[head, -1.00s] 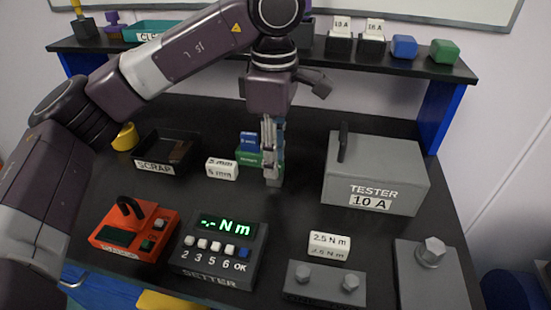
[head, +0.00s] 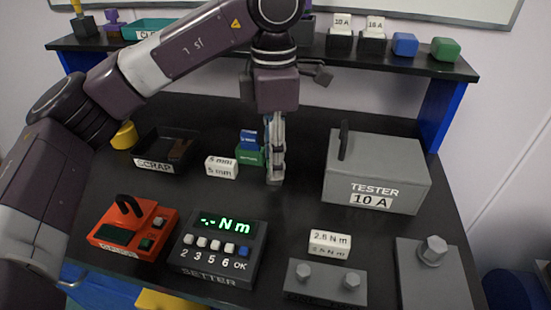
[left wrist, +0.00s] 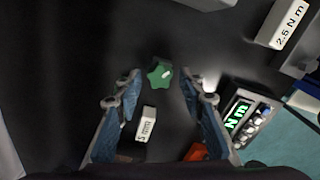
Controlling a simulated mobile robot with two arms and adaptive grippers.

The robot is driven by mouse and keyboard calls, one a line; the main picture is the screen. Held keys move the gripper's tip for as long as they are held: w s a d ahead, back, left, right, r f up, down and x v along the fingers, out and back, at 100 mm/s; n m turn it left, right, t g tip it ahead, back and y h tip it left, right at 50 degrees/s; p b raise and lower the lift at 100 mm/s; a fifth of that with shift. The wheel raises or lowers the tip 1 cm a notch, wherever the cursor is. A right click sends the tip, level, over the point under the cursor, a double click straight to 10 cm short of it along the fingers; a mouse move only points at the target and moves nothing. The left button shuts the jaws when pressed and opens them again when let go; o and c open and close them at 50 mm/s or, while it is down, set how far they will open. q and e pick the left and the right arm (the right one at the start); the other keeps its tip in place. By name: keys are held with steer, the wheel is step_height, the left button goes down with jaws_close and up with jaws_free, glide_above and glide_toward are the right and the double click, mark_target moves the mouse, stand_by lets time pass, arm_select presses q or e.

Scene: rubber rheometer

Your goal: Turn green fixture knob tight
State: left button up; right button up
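The green star-shaped knob (left wrist: 160,74) shows in the left wrist view, just beyond the fingertips and roughly midway between them. My left gripper (left wrist: 160,90) is open, with a finger on each side and clear dark space between them and the knob. In the head view my left gripper (head: 275,180) points straight down over the middle of the bench. My right gripper is in neither view.
The grey tester (head: 375,172) stands to the right, the setter (head: 218,248) in front. A scrap tray (head: 154,167) is at left.

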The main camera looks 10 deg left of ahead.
arm_select(q)
steer(key=n, duration=0.4)
steer(key=shift+n+b, duration=0.3)
steer(key=shift+b, duration=0.05)
steer(key=n, duration=0.3)
steer(key=shift+n+b, duration=0.4)
steer(key=shift+n, duration=0.8)
steer(key=n, duration=0.3)
steer(key=shift+d+b, duration=0.1)
steer(key=shift+b, duration=0.2)
steer(key=shift+n, duration=0.4)
